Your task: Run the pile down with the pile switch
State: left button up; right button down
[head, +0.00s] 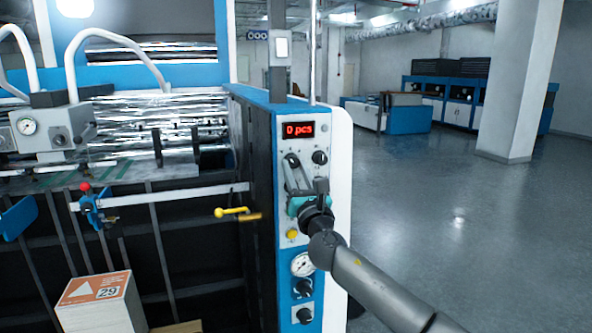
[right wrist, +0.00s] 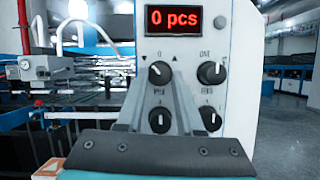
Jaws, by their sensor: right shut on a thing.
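The pile switch is a black knob (right wrist: 159,71) at the upper left of the knob group, with a 0 and down and up arrows around it. Its pointer leans to the upper left. My right gripper (right wrist: 170,84) is shut on the switch, its fingers reaching up from below. The pile (head: 95,305), a white stack with an orange label marked 29, stands at the lower left. My left gripper is not in view.
A red display (head: 299,130) reads 0 pcs. A CNT knob (right wrist: 211,72) sits right of the switch, and two lower knobs lie close to the fingers. Open floor (head: 450,220) lies right.

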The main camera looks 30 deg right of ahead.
jog(key=m+h, duration=0.1)
jog(key=m, duration=0.2)
jog(key=m+g+h, duration=0.1)
jog(key=m, duration=0.1)
jog(key=shift+a+r+m+p, duration=0.1)
jog(key=shift+a+m+p, duration=0.1)
jog(key=shift+m+p, duration=0.2)
jog(key=shift+w+a+m+g+h+p, duration=0.1)
jog(key=shift+m+g+h+p, duration=0.3)
jog(key=shift+m, duration=0.85)
jog(key=shift+m+g+h+p, duration=0.15)
jog(key=shift+m+g+h, duration=0.45)
jog(key=shift+m, duration=0.65)
jog(key=c, duration=0.5)
grip_release()
jog(key=shift+c, duration=0.2)
jog(key=b+v, duration=0.2)
jog(key=v, duration=1.3)
jog(key=shift+a, duration=0.2)
jog(key=shift+r, duration=0.1)
